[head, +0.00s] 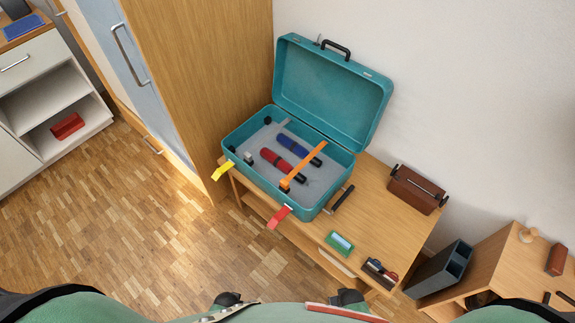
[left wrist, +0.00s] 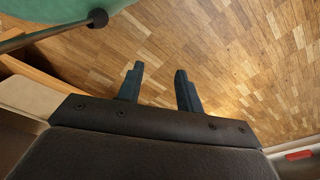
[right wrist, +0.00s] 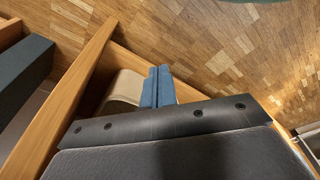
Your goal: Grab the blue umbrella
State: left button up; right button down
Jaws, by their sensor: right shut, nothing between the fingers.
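A blue folded umbrella (head: 293,146) with a dark handle lies in the open teal suitcase (head: 331,189), on its grey lining. A red folded umbrella (head: 275,161) lies beside it, nearer to me. An orange strap (head: 304,163) crosses over the right part of the suitcase, close to the handle ends. My left gripper (left wrist: 160,70) is open and empty above the wooden floor in the left wrist view. My right gripper (right wrist: 158,72) is shut and empty in the right wrist view, with wooden furniture behind it. Neither gripper is near the umbrellas.
The suitcase stands on a wooden bench (head: 372,217), its lid raised against the wall. A brown case (head: 417,190), a green box (head: 340,243) and a small organizer (head: 380,272) share the bench. A tall cabinet (head: 218,80) stands left. The floor (head: 130,215) in front is clear.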

aim_at(301, 152)
jog(key=j+z, duration=0.2)
jog(key=z, duration=0.2)
jog(key=k+j+z, duration=0.15)
jog(key=z, duration=0.2)
jog(key=k+j+z, duration=0.1)
jog(key=z, duration=0.3)
